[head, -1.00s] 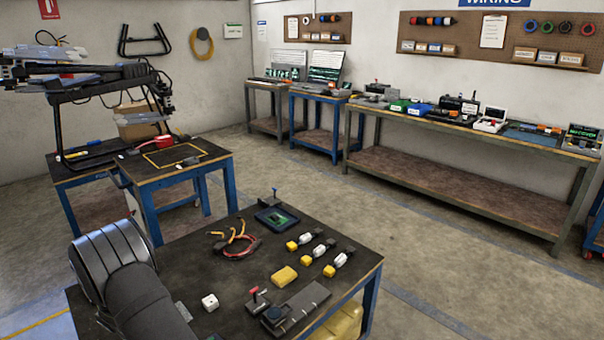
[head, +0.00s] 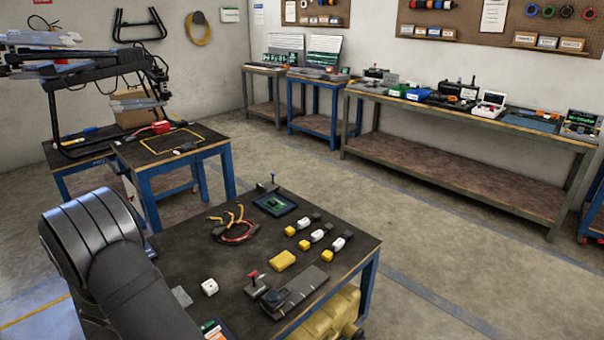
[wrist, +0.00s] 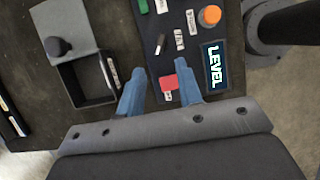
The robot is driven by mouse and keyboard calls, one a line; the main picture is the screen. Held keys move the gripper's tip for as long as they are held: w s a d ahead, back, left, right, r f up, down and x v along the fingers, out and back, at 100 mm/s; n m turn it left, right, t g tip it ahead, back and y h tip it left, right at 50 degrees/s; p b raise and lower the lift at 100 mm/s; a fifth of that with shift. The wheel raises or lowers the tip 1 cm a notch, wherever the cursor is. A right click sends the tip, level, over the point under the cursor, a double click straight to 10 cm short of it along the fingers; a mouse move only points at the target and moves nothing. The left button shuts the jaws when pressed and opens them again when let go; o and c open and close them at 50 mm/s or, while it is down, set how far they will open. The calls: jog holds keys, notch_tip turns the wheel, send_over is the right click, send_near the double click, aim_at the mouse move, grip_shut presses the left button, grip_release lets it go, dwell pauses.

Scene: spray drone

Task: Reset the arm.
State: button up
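My arm shows in the head view as a dark ribbed joint (head: 90,228) and a sleeve reaching down past the lower edge. My gripper is out of sight there. In the wrist view my gripper (wrist: 160,72) has two blue fingers apart, with a clear gap between them. A small red block (wrist: 169,82) shows in that gap, seen from above; contact with either finger cannot be made out. It appears to lie on the dark surface beneath.
In the wrist view, an open box (wrist: 85,80) is left and a LEVEL plate (wrist: 216,68) right.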

jog(key=v, duration=0.6)
jog(key=shift+r, duration=0.35)
jog(key=shift+s+a, duration=0.1)
jog(key=o, duration=1.3)
jog(key=shift+o, duration=0.9)
jog(key=shift+r, duration=0.35)
jog(key=s+d+r+g+y, duration=0.2)
jog(key=s+d+r, duration=0.1)
jog(key=r, duration=0.5)
jog(key=s+d+r+g+y, duration=0.1)
jog(key=s+d+r, duration=0.2)
jog(key=r, duration=0.5)
notch_tip(320, 180, down, 10)
jog(key=shift+d, duration=0.2)
jog(key=shift+w+r, duration=0.1)
